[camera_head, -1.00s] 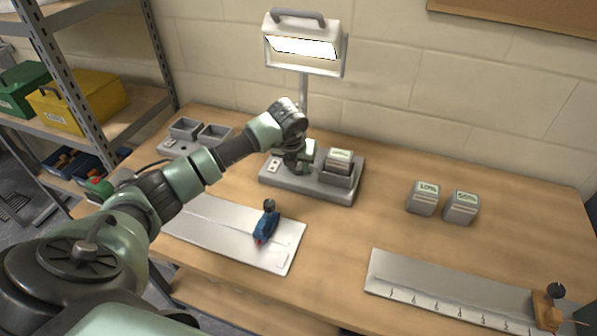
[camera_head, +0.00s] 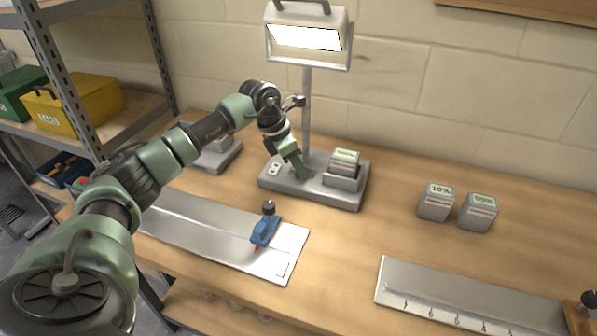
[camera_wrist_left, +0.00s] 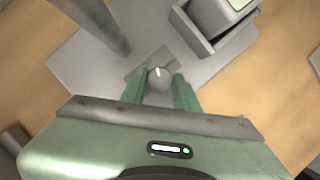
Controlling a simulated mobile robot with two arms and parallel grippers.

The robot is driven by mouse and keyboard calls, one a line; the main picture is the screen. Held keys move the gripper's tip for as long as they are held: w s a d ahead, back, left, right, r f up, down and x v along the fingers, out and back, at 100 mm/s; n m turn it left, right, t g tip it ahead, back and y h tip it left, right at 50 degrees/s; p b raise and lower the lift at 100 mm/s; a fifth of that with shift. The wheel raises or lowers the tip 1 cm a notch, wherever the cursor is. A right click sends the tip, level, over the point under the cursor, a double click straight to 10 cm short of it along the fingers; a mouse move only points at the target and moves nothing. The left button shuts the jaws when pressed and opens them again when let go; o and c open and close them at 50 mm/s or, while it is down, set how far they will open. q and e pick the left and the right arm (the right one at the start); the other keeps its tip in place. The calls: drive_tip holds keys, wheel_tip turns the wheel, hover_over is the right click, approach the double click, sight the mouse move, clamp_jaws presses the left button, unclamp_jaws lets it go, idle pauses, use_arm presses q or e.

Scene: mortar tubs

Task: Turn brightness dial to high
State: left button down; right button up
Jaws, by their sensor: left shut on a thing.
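The brightness dial (camera_wrist_left: 159,77) is a small round grey knob with a white pointer mark, on the grey lamp base (camera_head: 330,198). In the left wrist view the pointer is roughly upright, tilted slightly left. My left gripper (camera_wrist_left: 159,88) is shut on the dial, with one green finger on each side of it. In the head view the left gripper (camera_head: 301,172) reaches down to the base and hides the dial. The lamp (camera_head: 307,38) above is lit. My right gripper is not in view.
A holder with a labelled block (camera_head: 344,160) stands on the base, right of the gripper. The lamp post (camera_head: 306,105) rises close behind. Two labelled blocks (camera_head: 436,203) (camera_head: 478,212) sit further right. A blue tool (camera_head: 265,228) stands on a metal plate in front.

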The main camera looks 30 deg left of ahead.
use_arm(q)
drive_tip(key=m, duration=0.1)
drive_tip(key=m+g+b, duration=0.1)
drive_tip(key=m, duration=0.1)
drive_tip(key=shift+w+m+h, duration=0.2)
drive_tip(key=shift+m+h, duration=0.1)
drive_tip(key=shift+h, duration=0.1)
drive_tip(key=shift+m+g+h+b, duration=0.3)
drive_tip(key=shift+m+g+b, duration=0.2)
drive_tip(key=shift+m, duration=0.9)
drive_tip(key=c, duration=1.1)
unclamp_jaws()
drive_tip(key=b+v, duration=0.1)
drive_tip(key=v, duration=0.6)
drive_tip(key=shift+a+r, duration=0.15)
drive_tip(key=shift+r, duration=0.15)
drive_tip(key=shift+f, duration=0.1)
